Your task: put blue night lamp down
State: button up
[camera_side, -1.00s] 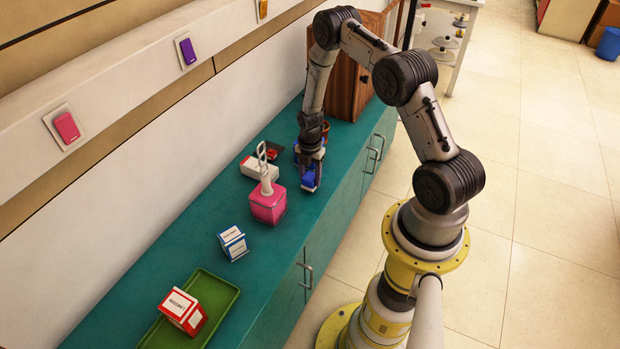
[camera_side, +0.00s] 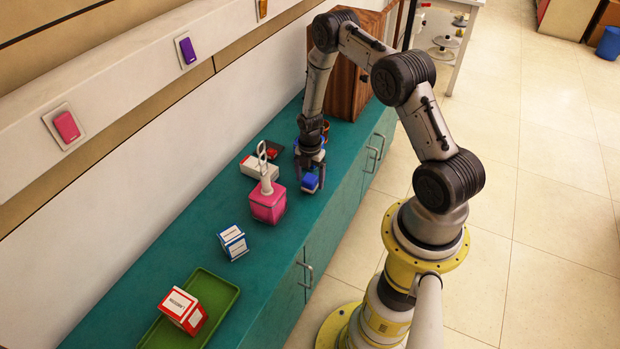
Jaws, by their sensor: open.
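The blue object that looks like the night lamp (camera_side: 310,182) stands on the teal counter (camera_side: 185,240), towards its front edge. My gripper (camera_side: 309,178) is over it, pointing down, with its fingers apart on either side of it. The fingers partly hide the blue object, and I cannot tell whether they touch it.
A pink lamp-like object (camera_side: 267,205) stands just left of my gripper, with a white box (camera_side: 258,168) behind it. A blue-and-white box (camera_side: 233,242) and a green tray (camera_side: 222,292) holding a red-and-white box (camera_side: 183,311) are further left. A wooden cabinet (camera_side: 345,85) stands behind my arm.

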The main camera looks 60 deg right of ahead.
notch_tip(320, 180, up, 12)
jog(key=r, duration=0.1)
notch_tip(320, 180, up, 9)
jog(key=m+t, duration=0.1)
jog(key=m, duration=0.2)
send_over(309, 178)
jog(key=a, duration=0.4)
jog(key=s+a+r+m+t, duration=0.1)
jog(key=a+r+m, duration=0.15)
jog(key=r, duration=0.35)
jog(key=s+a+r+m, duration=0.2)
jog(key=a+r, duration=0.2)
jog(key=r, duration=0.2)
jog(key=s+a+r+m+t, duration=0.1)
jog(key=s+a+r+m, duration=0.3)
jog(key=s, duration=0.4)
jog(key=s+a+r+m+t, duration=0.2)
jog(key=s+a+r+m, duration=0.3)
jog(key=s, duration=0.4)
jog(key=shift+s+a+r+m+t, duration=0.15)
jog(key=shift+a+r+m+t, duration=0.15)
jog(key=shift+a+m, duration=0.4)
jog(key=shift+d, duration=0.1)
